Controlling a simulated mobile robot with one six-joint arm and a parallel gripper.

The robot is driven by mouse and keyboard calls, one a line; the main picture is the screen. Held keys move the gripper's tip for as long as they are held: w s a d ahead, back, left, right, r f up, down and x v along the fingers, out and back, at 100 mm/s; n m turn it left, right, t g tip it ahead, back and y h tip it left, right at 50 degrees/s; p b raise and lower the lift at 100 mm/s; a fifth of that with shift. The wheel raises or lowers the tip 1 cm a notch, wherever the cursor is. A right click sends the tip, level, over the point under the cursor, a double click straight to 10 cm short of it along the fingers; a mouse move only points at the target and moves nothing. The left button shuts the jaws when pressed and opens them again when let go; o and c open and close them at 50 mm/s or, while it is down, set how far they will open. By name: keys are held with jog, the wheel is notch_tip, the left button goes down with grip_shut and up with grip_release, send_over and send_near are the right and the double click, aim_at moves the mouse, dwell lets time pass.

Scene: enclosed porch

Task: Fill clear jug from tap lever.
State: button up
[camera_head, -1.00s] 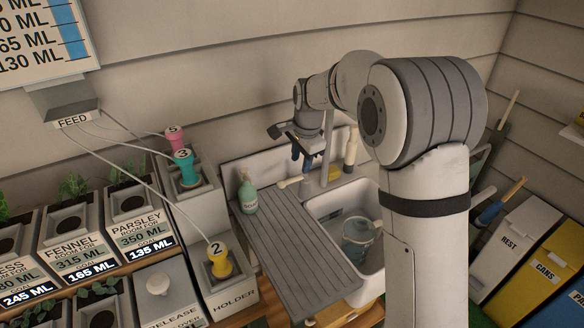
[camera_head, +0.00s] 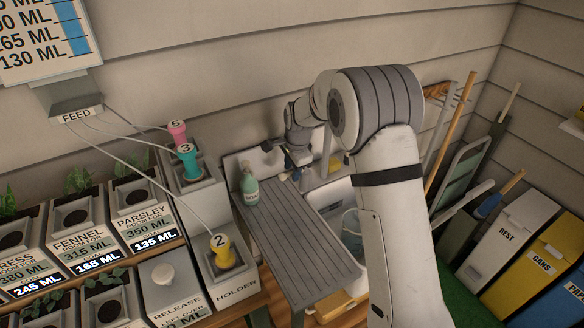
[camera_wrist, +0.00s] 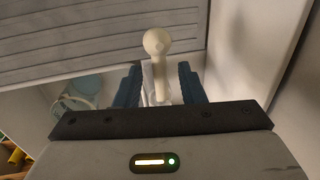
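The tap lever (camera_wrist: 157,44), cream with a round knob end, shows in the wrist view with its stem between my two blue fingers and gaps on both sides. My gripper (camera_wrist: 160,78) is open; in the head view (camera_head: 297,173) it is low at the back of the sink by the tap. Whether the fingers are level with the lever or above it I cannot tell. The clear jug (camera_wrist: 82,88), bluish, is in the sink (camera_wrist: 38,108), left of my fingers in the wrist view.
A ribbed grey drainboard (camera_head: 290,240) lies left of the sink, with a green soap bottle (camera_head: 249,188) on it. Planters and a holder (camera_head: 232,288) with a yellow plug (camera_head: 222,252) stand further left. Bins (camera_head: 512,232) and leaning tools are at the right.

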grip_shut()
dwell(0.4)
jog(key=shift+d, duration=0.1)
jog(key=shift+s+d+n+g+y+b, duration=0.15)
jog(key=shift+s+d+n+b, duration=0.25)
jog(key=shift+n, duration=0.55)
jog(key=shift+s+d+n+g+y+b, duration=0.1)
jog(key=shift+d+n+b, duration=0.15)
jog(key=shift+n+b, duration=0.6)
jog(key=shift+s+d+n+g+y+b, duration=0.15)
jog(key=shift+s+d+n+b, duration=0.15)
jog(key=shift+n, duration=0.8)
grip_release()
